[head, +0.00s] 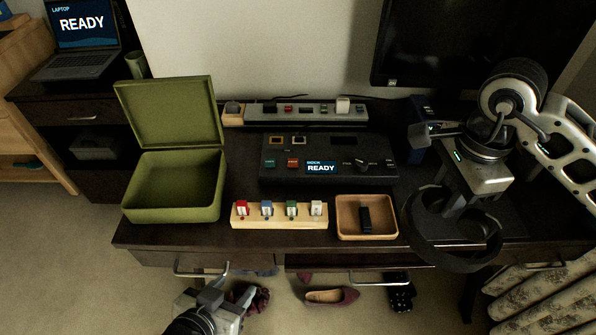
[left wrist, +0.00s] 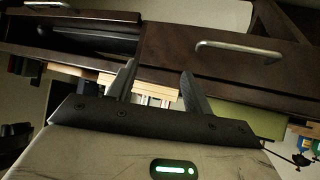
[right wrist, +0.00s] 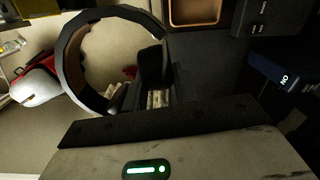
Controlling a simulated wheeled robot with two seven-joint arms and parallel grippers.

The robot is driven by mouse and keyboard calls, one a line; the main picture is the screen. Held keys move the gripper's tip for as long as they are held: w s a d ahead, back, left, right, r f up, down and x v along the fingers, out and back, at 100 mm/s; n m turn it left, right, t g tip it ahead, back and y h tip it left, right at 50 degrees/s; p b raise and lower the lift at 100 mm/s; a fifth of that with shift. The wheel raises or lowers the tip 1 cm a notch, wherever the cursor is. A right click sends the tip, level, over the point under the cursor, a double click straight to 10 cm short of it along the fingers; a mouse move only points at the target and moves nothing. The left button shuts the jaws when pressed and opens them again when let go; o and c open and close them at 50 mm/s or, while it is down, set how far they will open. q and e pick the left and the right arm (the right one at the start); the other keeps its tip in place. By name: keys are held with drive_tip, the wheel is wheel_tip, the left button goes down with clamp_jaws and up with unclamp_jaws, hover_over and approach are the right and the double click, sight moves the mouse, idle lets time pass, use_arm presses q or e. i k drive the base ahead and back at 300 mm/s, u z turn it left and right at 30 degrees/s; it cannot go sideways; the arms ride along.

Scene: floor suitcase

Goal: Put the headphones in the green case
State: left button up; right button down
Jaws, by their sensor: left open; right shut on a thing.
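The black headphones (head: 452,264) hang from my right gripper (head: 456,206), which is shut on them above the right front of the desk. Their curved band also shows at the upper left of the right wrist view (right wrist: 72,62); the gripped part is dark and hard to make out. The green case (head: 172,214) stands on the desk's left side with its lid up, and its inside looks empty. It is well to the left of the headphones. My left gripper (head: 218,284) is open and empty, low in front of the desk; its two fingers show in the left wrist view (left wrist: 158,85).
Between case and headphones lie a wooden strip with colored switches (head: 279,222), a wooden tray (head: 349,234) holding a black item, and a black console (head: 328,174). A grey switch bar (head: 300,121) is behind. A monitor (head: 475,45) rises back right. Shoes (head: 331,296) lie below the desk.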

sight(181, 189)
drive_tip(key=z, duration=2.05)
drive_tip(key=k, duration=1.55)
drive_tip(key=u, duration=2.2)
drive_tip(key=i, duration=1)
drive_tip(key=z, duration=0.05)
